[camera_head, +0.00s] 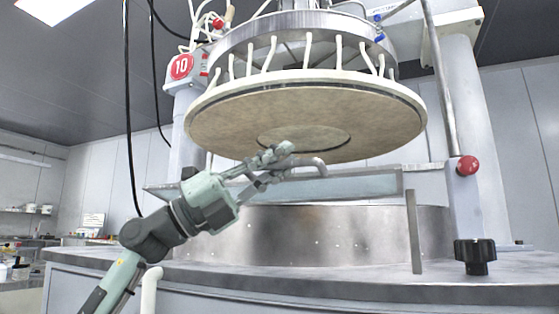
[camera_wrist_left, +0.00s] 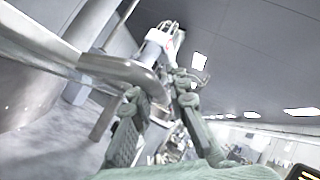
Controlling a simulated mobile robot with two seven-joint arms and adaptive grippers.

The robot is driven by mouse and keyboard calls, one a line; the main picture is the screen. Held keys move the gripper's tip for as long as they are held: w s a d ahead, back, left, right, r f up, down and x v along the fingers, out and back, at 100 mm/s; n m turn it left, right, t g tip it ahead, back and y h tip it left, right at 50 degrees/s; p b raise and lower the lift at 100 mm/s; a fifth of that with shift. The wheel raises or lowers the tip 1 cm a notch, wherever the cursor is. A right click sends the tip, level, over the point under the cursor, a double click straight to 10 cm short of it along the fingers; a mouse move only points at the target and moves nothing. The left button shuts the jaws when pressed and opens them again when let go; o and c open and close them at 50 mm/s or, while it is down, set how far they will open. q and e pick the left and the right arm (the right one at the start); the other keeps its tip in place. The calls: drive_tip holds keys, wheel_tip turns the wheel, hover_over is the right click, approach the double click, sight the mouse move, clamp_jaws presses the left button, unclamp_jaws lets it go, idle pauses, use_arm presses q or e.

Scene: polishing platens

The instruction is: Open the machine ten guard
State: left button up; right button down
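The machine ten guard is a clear panel in a grey frame (camera_head: 345,187), low across the front of the machine below the big round platen. A curved metal handle (camera_head: 312,163) stands out from it, and the handle also shows in the left wrist view (camera_wrist_left: 120,70). My left gripper (camera_head: 280,162) is at the handle. Its two fingers (camera_wrist_left: 157,92) are spread, with the handle's bent end between or just before them. I cannot tell whether either finger touches it. My right gripper is in neither view.
The round platen (camera_head: 230,120) hangs just above my left gripper. A red sign with 10 (camera_head: 181,67) is on the machine's left column. A red knob (camera_head: 467,166) and a black knob (camera_head: 475,256) are at the right. A thin upright post (camera_head: 414,232) stands on the worktop (camera_head: 340,277).

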use_arm(q)
drive_tip(key=shift+o, duration=1.4)
drive_tip(key=v, duration=1.2)
